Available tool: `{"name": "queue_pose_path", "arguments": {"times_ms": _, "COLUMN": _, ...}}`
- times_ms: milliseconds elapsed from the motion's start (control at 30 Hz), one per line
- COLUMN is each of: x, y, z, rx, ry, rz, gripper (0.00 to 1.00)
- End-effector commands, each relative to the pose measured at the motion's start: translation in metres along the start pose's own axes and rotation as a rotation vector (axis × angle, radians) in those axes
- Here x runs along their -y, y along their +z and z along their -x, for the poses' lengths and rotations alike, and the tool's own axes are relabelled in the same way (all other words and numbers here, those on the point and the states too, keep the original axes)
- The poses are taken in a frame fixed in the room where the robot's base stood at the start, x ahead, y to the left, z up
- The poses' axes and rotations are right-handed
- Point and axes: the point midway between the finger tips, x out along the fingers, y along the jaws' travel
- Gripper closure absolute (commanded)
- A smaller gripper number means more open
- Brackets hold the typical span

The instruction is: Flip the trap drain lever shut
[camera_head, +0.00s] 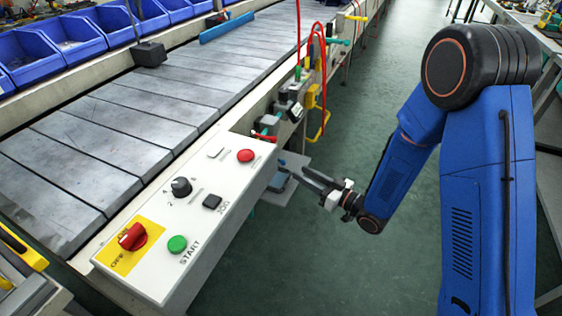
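My gripper (305,175) is low beside the conveyor's right side, with its dark fingers pointing left toward the conveyor frame. The fingers are small and dark here, and I cannot tell how far apart they are. A red lever-like handle (264,137) shows on the fittings at the conveyor's side, up and left of my fingertips. I cannot tell for sure that it is the trap drain lever, nor its position. The control panel hides part of this area. I see nothing clearly held in the gripper.
The white control panel (215,190) with knobs and buttons juts out at the left of my gripper. A grey box-like part (282,184) sits low near the fingertips. Red hoses (318,45) and yellow fittings (316,95) line the conveyor. The green floor (340,270) is clear.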

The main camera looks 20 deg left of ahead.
Motion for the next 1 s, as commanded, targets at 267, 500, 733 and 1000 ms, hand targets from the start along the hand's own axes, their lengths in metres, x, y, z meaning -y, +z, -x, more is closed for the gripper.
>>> {"name": "queue_pose_path", "arguments": {"times_ms": 267, "x": 0.001, "y": 0.0, "z": -0.051, "rx": -0.001, "ry": -0.003, "rz": 0.001, "gripper": 0.67}}
{"name": "queue_pose_path", "arguments": {"times_ms": 500, "x": 0.0, "y": 0.0, "z": -0.088, "rx": 0.0, "ry": -0.001, "rz": 0.001, "gripper": 0.67}}
{"name": "queue_pose_path", "arguments": {"times_ms": 733, "x": 0.0, "y": 0.0, "z": -0.107, "rx": 0.0, "ry": 0.0, "rz": 0.001, "gripper": 0.67}}
{"name": "queue_pose_path", "arguments": {"times_ms": 1000, "x": 0.0, "y": 0.0, "z": -0.11, "rx": 0.001, "ry": 0.001, "rz": 0.001, "gripper": 0.67}}
